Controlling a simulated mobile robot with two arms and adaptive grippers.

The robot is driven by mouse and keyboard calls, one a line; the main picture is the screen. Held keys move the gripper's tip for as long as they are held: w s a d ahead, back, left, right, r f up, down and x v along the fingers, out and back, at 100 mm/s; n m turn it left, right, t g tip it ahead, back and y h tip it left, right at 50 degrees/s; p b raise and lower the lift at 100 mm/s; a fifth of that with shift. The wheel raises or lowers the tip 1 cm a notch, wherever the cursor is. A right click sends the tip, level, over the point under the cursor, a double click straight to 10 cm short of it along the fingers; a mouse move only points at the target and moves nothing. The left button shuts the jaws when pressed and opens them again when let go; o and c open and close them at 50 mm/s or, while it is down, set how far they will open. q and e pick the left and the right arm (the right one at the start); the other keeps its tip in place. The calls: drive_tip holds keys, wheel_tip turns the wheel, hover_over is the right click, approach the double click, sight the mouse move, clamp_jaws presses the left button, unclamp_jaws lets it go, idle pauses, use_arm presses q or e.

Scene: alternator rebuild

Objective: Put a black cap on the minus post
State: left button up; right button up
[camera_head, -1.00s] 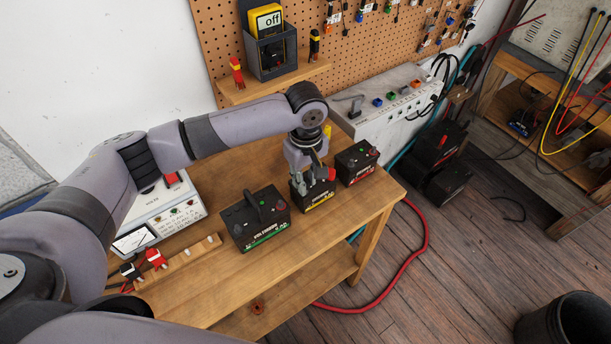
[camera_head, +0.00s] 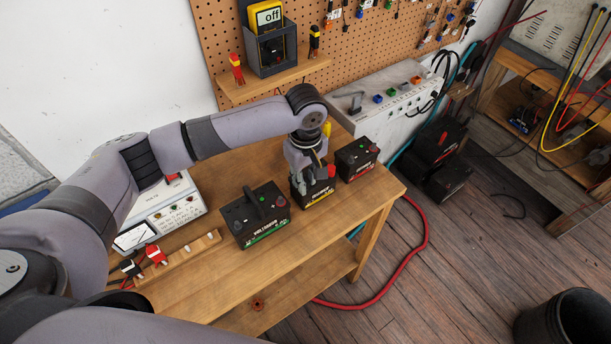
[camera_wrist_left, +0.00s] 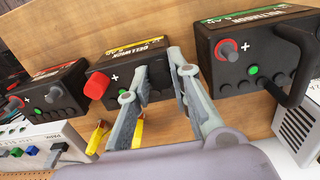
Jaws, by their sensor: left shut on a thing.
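The middle battery (camera_head: 319,196) is black with a yellow label and stands on the bench; it also shows in the left wrist view (camera_wrist_left: 118,66). A large red cap (camera_wrist_left: 97,85) sits on its plus post, beside the plus mark. My left gripper (camera_head: 300,186) points down over the other end of this battery. In the left wrist view its fingers (camera_wrist_left: 157,84) are a gap apart. They are shut on a black cap, hardly told apart from the dark battery behind. The minus post is hidden by the fingers; I cannot tell whether the cap touches it. My right gripper is out of view.
A green-label battery (camera_head: 256,218) stands left and a red-label battery (camera_head: 357,160) right, both close by. A meter box (camera_head: 165,202) and a wooden strip with small caps (camera_head: 186,255) lie further left. The bench front (camera_head: 300,255) is clear.

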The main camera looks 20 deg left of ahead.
sight(306, 181)
use_arm(q)
drive_tip(key=shift+f, duration=0.45)
drive_tip(key=o, duration=0.8)
drive_tip(key=shift+o, duration=0.2)
wheel_tip(306, 181, up, 12)
idle(0.4)
idle(0.4)
